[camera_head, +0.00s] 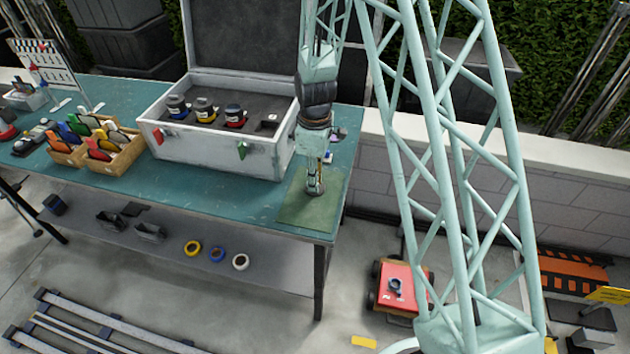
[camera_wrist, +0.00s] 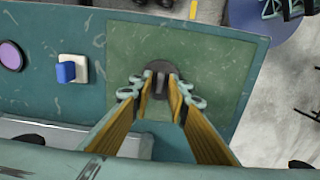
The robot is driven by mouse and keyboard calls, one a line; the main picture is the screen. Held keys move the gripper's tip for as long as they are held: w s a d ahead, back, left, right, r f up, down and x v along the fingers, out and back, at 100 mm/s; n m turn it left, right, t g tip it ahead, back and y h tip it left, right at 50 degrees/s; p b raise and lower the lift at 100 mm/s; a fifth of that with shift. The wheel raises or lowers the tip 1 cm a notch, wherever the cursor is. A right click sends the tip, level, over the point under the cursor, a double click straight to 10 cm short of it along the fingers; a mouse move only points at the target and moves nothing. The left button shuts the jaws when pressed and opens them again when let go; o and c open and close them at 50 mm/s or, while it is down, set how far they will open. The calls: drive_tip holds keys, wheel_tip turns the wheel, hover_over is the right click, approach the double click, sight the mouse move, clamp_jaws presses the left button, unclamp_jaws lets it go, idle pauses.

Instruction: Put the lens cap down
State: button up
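In the wrist view a dark round lens cap (camera_wrist: 159,67) lies at the far end of my fingers, against the green mat (camera_wrist: 215,60). A narrow grey upright piece shows at its middle, between the fingertips. My gripper (camera_wrist: 160,86) has its two yellow-padded fingers on either side of that piece; whether the pads touch it I cannot tell. In the head view my gripper (camera_head: 315,190) points straight down, low over the green mat (camera_head: 300,213) at the right end of the teal table. The cap is too small or hidden to make out there.
The open grey case (camera_head: 215,155) with several lenses stands left of my gripper. A blue-and-white item (camera_wrist: 72,70) and a purple disc (camera_wrist: 11,57) lie beside the mat. The table's front and right edges are close. A red cart (camera_head: 408,287) stands below on the floor.

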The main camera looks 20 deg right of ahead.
drive_tip(key=shift+o, duration=0.3)
drive_tip(key=shift+r, duration=0.15)
wheel_tip(320, 180, up, 12)
drive_tip(key=p, duration=0.1)
idle(0.9)
idle(0.8)
